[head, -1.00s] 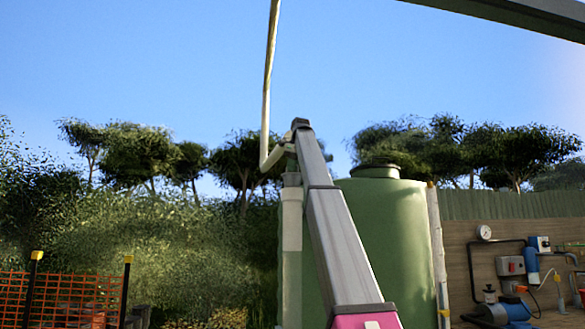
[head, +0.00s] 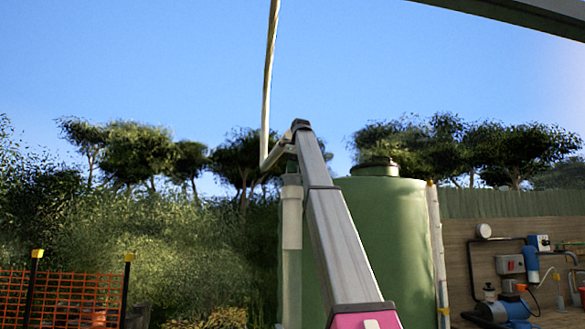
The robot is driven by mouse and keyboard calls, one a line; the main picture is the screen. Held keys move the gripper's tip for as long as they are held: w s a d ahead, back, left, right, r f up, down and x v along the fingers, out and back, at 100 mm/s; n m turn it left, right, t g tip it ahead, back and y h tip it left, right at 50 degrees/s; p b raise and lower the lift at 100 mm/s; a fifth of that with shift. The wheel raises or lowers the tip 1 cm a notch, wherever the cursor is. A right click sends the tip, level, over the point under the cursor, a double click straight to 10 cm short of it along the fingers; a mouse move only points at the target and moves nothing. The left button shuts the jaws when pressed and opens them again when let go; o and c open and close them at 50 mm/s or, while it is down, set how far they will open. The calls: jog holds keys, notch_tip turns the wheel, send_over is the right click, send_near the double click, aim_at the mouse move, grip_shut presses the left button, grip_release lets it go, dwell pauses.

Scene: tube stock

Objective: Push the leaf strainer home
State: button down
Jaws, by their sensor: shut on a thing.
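The leaf strainer cannot be made out; my arm covers the spot beside the pipe joint.
A timber wall with a blue pump (head: 517,307) and a round gauge (head: 483,230) is at right. Orange mesh fencing (head: 70,297) stands at lower left. Open sky lies left and right of the downpipe.

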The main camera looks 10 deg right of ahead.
aim_at(293, 177)
jog(key=shift+f, duration=2.25)
dwell(1.0)
dwell(0.4)
jog(key=c, duration=1.2)
grip_release()
